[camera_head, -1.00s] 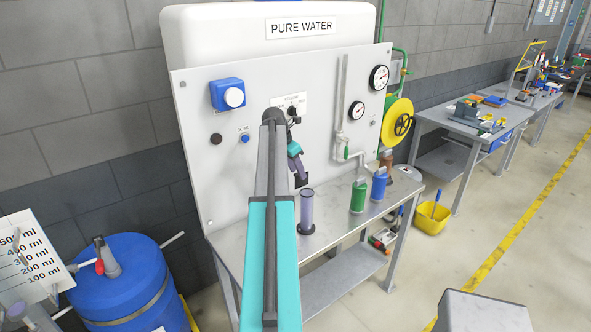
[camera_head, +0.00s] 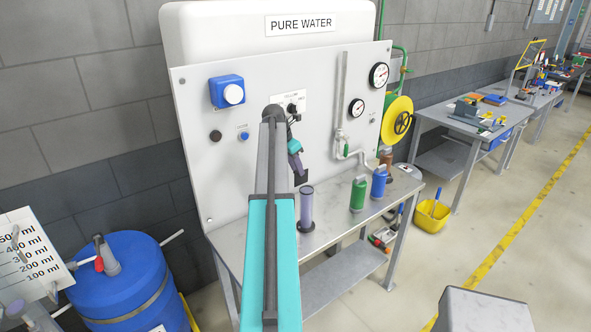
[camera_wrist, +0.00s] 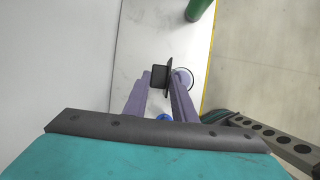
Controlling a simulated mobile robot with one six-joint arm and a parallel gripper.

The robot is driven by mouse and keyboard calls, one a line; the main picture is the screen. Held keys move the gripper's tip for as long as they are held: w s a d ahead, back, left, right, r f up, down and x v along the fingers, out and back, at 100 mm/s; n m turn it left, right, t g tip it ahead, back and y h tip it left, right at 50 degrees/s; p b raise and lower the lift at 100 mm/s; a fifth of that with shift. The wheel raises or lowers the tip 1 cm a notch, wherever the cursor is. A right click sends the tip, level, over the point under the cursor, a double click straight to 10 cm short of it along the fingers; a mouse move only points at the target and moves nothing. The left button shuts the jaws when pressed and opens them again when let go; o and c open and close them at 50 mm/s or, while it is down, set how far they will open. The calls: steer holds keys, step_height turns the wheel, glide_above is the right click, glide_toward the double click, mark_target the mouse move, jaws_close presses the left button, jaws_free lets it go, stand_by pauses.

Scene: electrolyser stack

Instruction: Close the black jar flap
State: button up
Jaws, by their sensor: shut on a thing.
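My gripper (camera_wrist: 160,80) points down with its two purple fingers shut on a small black flanged piece (camera_wrist: 158,76), which may be the black jar flap. In the head view my gripper (camera_head: 298,170) hangs in front of the white panel, with the black piece (camera_head: 301,180) at its tips. A purple-grey cylinder (camera_head: 306,206) with a dark foot stands upright on the bench just below and right of it. In the wrist view the cylinder (camera_wrist: 184,78) is partly hidden behind the right finger. No jar body shows clearly under the black piece.
A green jar (camera_head: 357,195), a blue jar (camera_head: 379,183) and a brown jar (camera_head: 386,158) stand on the steel bench (camera_head: 330,225) to the right. The white panel (camera_head: 220,150) rises close behind. A blue drum (camera_head: 125,285) stands at the left.

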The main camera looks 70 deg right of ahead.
steer(key=s+a+f+m+t+h+b, duration=0.3)
steer(key=s+t+h+b, duration=0.4)
steer(key=b, duration=2.3)
steer(key=a+f+t+h, duration=0.1)
steer(key=t, duration=0.2)
steer(key=shift+s+a+f, duration=0.2)
steer(key=shift+a+f, duration=0.15)
steer(key=shift+f, duration=0.05)
steer(key=shift+s+t+h+b, duration=0.1)
steer(key=shift+t+h+b, duration=0.35)
steer(key=shift+b, duration=0.6)
steer(key=o, duration=0.7)
steer(key=shift+o, duration=0.2)
